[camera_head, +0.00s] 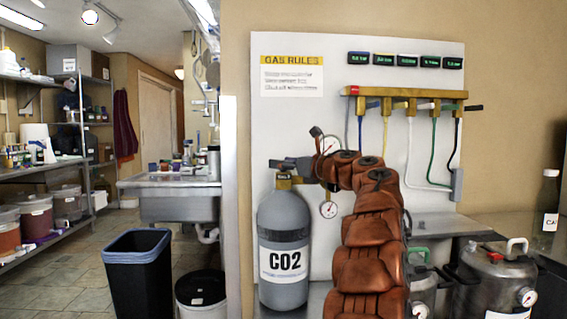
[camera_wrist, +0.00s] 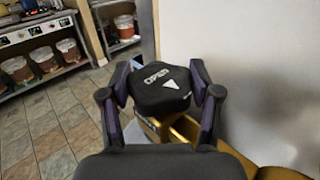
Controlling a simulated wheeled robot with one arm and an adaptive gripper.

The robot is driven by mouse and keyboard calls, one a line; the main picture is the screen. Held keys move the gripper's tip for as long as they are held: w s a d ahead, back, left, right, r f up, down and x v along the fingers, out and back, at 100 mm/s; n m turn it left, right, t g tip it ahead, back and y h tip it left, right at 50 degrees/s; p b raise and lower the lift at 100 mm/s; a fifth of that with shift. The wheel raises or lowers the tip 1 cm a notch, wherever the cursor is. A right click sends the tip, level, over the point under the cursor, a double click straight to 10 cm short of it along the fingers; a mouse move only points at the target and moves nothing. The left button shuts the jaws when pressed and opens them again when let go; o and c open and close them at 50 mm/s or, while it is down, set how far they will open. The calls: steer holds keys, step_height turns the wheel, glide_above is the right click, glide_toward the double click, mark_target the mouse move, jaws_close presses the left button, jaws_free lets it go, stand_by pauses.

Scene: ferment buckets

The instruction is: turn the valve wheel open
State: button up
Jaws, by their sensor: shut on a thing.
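The valve wheel (camera_wrist: 160,88) is a black lobed knob marked "OPEN" with a white arrow, in the middle of the wrist view. My gripper (camera_wrist: 164,90) is shut on it, with one finger against its left side and one against its right. Brass valve parts show just below the wheel. In the head view, the grey CO2 cylinder (camera_head: 284,232) stands upright on a metal surface, and my gripper (camera_head: 283,170) is at its top. There the wheel is mostly hidden by my gripper and arm.
Gauges (camera_head: 328,209) hang right of the cylinder top, close to my arm. A white panel (camera_head: 320,120) with a gas manifold (camera_head: 407,97) and coloured hoses stands behind. Metal kegs (camera_head: 495,280) stand at right. A black bin (camera_head: 138,275) is on the floor at left.

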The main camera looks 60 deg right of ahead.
stand_by(0.4)
steer(key=o, duration=1.2)
steer(key=shift+c, duration=0.2)
steer(key=shift+s, duration=0.1)
steer(key=s+a, duration=0.1)
steer(key=s, duration=1)
steer(key=shift+s, duration=0.35)
steer(key=shift+a, duration=0.25)
